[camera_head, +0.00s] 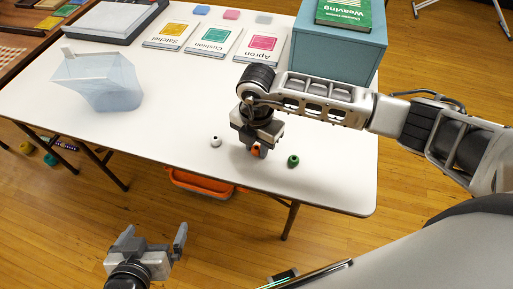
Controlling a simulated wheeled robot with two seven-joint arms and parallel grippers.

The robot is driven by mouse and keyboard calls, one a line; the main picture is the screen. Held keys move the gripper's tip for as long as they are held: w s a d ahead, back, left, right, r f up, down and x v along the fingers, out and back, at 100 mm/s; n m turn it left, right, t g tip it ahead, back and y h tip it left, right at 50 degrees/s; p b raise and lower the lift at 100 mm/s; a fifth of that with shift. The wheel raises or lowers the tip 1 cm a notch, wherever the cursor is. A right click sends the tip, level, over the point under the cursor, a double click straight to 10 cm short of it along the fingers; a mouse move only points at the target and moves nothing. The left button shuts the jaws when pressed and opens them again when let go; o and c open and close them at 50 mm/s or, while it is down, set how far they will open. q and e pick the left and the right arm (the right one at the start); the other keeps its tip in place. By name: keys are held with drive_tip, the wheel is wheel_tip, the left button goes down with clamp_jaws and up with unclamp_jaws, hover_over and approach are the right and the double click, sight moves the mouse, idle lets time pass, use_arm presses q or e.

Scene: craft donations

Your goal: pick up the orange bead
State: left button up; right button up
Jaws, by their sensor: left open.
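The orange bead (255,151) is on the white table near its front edge, partly hidden by my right gripper (256,149). The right gripper points down right at the bead, with its fingers beside it. Whether they are closed on it I cannot tell. A white bead (215,141) lies to the left of it and a green bead (293,161) to the right. My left gripper (152,236) is open and empty, low in the picture in front of the table, over the wooden floor.
A translucent bag-like container (98,82) stands on the left of the table (165,125). Pattern cards for Satchel (171,35), Cushion (213,41) and Apron (261,44) lie at the back. A teal box (335,55) with a green book stands back right. An orange bin (200,184) is under the table.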

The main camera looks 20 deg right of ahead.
drive_tip(key=c, duration=0.4)
drive_tip(key=shift+r, duration=0.2)
drive_tip(key=shift+c, duration=0.2)
